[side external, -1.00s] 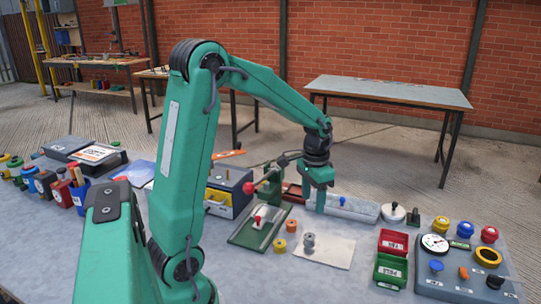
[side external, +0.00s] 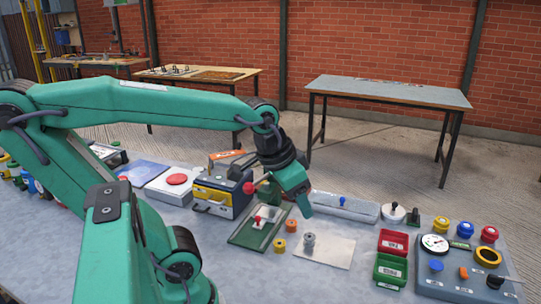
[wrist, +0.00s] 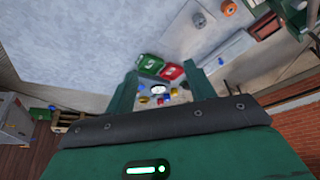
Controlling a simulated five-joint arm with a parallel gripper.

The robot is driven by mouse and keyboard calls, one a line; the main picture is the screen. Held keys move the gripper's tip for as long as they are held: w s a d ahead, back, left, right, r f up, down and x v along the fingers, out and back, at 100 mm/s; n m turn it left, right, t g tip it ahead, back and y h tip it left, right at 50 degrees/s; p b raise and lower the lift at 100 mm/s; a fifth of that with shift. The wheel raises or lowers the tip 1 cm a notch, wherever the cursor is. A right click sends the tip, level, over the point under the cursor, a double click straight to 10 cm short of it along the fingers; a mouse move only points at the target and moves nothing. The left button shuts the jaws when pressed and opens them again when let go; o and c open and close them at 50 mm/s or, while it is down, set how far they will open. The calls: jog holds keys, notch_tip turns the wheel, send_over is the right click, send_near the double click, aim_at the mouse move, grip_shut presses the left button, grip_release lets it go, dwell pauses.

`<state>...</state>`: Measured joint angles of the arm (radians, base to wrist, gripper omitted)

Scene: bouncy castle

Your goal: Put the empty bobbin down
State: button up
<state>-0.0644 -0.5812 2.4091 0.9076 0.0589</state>
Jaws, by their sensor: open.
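A grey bobbin (side external: 309,241), with no thread that I can make out, stands upright on a pale square mat (side external: 335,251). It also shows near the top of the wrist view (wrist: 198,20). My gripper (side external: 306,210) is tilted and appears above and behind the mat in the side view, apart from the bobbin. In the wrist view my gripper's two fingers (wrist: 163,82) are spread with nothing held between them. An orange bobbin (side external: 292,226) and a yellow bobbin (side external: 279,246) stand just left of the mat.
A green-based fixture (side external: 258,228) with a red knob is left of the bobbins. A long grey block (side external: 345,206) lies behind the mat.

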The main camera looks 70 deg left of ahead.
jog(key=shift+s+d+r+t, duration=0.1)
jog(key=shift+s+d+t, duration=0.25)
jog(key=shift+s, duration=0.4)
jog(key=shift+s+d+t, duration=0.15)
jog(key=shift+s+d, duration=0.3)
jog(key=shift+s, duration=0.25)
jog(key=o, duration=0.9)
jog(key=shift+w+a, duration=0.1)
jog(key=shift+a, duration=0.05)
jog(key=shift+o, duration=0.6)
jog(key=shift+w+a+r, duration=0.1)
jog(key=shift+w+a, duration=0.05)
jog(key=w+a+m+g, duration=0.2)
jog(key=a+m, duration=0.2)
jog(key=a, duration=0.3)
jog(key=w+a+m+g, duration=0.3)
jog(key=a+m, duration=0.2)
jog(key=a, duration=0.3)
jog(key=shift+f+g, duration=0.3)
jog(key=shift+f, duration=0.1)
notch_tip(320, 180, down, 10)
